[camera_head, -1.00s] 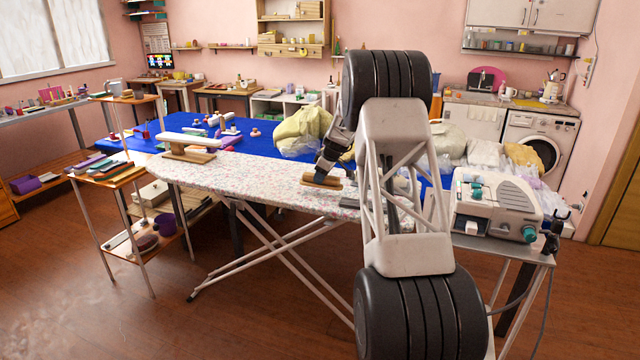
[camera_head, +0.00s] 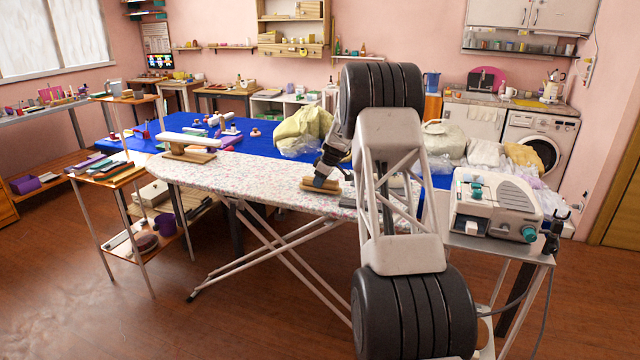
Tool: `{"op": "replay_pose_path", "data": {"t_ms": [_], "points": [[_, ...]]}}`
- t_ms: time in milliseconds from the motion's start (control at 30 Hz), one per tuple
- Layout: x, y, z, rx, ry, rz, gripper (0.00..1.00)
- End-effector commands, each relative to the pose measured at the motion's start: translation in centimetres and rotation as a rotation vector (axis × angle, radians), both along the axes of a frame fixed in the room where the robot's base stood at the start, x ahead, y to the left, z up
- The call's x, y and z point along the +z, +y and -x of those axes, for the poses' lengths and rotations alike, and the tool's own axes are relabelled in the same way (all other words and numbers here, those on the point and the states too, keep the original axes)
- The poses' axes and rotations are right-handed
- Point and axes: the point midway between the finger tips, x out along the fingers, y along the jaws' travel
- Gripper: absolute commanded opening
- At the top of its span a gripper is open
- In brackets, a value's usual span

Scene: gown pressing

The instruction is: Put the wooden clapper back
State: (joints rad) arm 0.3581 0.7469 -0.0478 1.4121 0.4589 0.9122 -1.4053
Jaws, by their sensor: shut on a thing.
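The wooden clapper (camera_head: 307,186) is a brown block at the right part of the floral ironing board (camera_head: 240,187). My gripper (camera_head: 321,183) is shut on the clapper from above, near the middle of its length. The fingers hide part of the block. I cannot tell whether the clapper touches the board cover or hangs just above it. My own large arm links hide the area right of the gripper.
A small sleeve board (camera_head: 190,156) stands on the ironing board's left end. A white and teal machine (camera_head: 497,205) stands on a side table at the right. A shelf stand (camera_head: 118,176) is at the left. The middle of the ironing board is clear.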

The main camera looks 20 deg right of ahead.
Motion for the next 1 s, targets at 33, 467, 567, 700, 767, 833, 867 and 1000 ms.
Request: {"op": "replay_pose_path", "data": {"t_ms": [33,467,567,700,767,833,867,1000], "points": [[-0.4,-0.01,-0.03,0.0,-0.001,0.001,0.03],[-0.94,-0.01,-0.02,0.001,-0.001,0.001,0.03],[-1.17,-0.01,-0.01,0.001,-0.001,0.001,0.03],[-1.2,-0.01,-0.01,0.001,0.0,0.0,0.54],[-1.2,-0.01,-0.01,0.001,0.0,0.0,0.59],[-1.19,-0.01,-0.01,0.001,0.0,0.0,0.59],[-1.19,-0.01,-0.01,0.001,0.0,0.0,0.59],[-1.18,0.0,-0.01,0.001,0.0,0.0,0.59]]}}
